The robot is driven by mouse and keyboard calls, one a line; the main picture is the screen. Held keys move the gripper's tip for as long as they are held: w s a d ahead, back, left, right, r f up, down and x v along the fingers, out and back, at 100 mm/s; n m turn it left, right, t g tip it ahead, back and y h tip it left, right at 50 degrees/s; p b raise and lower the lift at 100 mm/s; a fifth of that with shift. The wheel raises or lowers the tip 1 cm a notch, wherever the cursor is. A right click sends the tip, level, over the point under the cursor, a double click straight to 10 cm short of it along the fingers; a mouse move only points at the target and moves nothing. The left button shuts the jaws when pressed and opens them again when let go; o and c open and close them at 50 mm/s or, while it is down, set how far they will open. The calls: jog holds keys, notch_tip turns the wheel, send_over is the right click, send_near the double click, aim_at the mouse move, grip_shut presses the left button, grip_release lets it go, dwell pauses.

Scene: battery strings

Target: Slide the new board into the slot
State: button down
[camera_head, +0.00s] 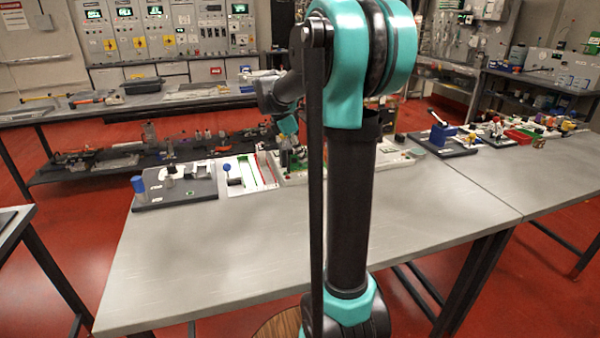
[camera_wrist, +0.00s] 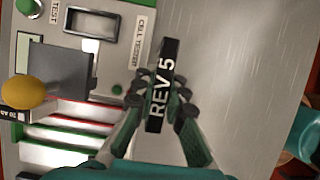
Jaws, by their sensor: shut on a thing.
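In the wrist view my gripper (camera_wrist: 162,92) is shut on a black board (camera_wrist: 165,62) with white "REV 5" lettering. The board is held near the fingertips, over or close to the bare grey bench top. A white panel (camera_wrist: 62,156) with long slot-like strips edged in red and green lies to the left of the gripper. The board appears apart from these strips. In the head view the white panel with red and green strips (camera_head: 238,184) is on the far edge of the bench. There my gripper is mostly hidden behind my arm, and I cannot make out the board.
A panel marked "CELL TESTER" (camera_wrist: 115,20) with a grey block (camera_wrist: 60,72) sits at upper left in the wrist view. A yellow knob (camera_wrist: 22,92) stands at the left edge. The bench top (camera_head: 220,245) is clear in front.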

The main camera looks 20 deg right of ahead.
jog(key=shift+d+f, duration=0.1)
jog(key=shift+f, duration=3.05)
jog(key=shift+f, duration=0.1)
jog(key=c, duration=1.6)
grip_release()
